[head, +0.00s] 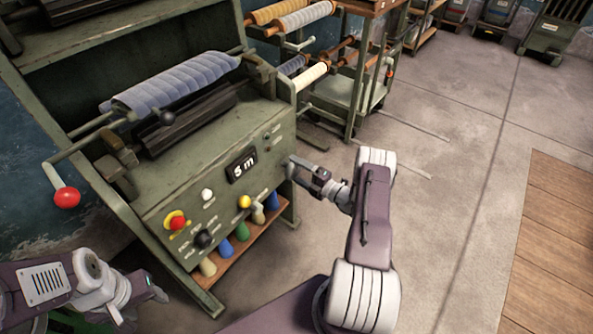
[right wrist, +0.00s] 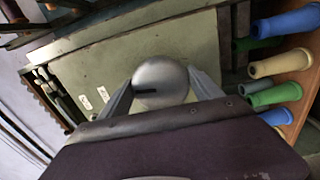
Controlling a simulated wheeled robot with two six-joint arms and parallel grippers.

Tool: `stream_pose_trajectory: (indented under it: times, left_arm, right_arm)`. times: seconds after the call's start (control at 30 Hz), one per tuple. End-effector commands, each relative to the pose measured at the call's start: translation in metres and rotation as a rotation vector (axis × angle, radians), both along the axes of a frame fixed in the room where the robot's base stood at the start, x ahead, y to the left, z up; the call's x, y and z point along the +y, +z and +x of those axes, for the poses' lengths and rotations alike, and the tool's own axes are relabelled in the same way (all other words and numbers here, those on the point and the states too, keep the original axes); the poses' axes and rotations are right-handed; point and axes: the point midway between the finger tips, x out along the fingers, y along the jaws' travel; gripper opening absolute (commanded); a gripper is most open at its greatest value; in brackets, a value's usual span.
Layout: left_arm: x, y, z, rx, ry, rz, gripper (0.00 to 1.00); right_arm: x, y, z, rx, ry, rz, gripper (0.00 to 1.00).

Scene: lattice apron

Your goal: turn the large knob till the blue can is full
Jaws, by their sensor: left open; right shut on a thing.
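The large knob (right wrist: 163,80) is round, silver-grey and has a dark mark. In the right wrist view it sits between the two fingers of my right gripper (right wrist: 163,92), which is shut on it. In the head view my right gripper (head: 300,168) is at the right end of the green machine's front panel and hides the knob. The panel's display (head: 241,166) reads "5 m". I cannot make out a blue can in either view. My left gripper (head: 152,291) is open and empty at the lower left, apart from the machine.
The green machine (head: 150,200) carries a blue-grey fabric roll (head: 172,84) and a red-balled crank (head: 67,197). Its panel has a red button (head: 177,222), a yellow knob (head: 244,202) and a black knob (head: 203,238). Several coloured cones sit on the shelf below.

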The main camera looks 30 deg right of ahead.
Motion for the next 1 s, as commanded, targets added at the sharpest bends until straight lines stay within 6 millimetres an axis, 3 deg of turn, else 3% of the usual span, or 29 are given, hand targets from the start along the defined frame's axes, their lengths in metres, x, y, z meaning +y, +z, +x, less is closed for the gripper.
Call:
stream_pose_trajectory:
  times: [0.5,1.0]
  left_arm:
    - [0.0000,-0.0018,0.0000,0.000,0.000,0.000,0.55]
    - [0.0000,-0.0020,0.0000,0.000,0.000,0.000,0.55]
  right_arm:
    - [0.0002,-0.0014,-0.0001,0.114,0.000,0.276,0.33]
    - [0.0003,-0.0016,-0.0001,0.132,0.000,0.320,0.33]
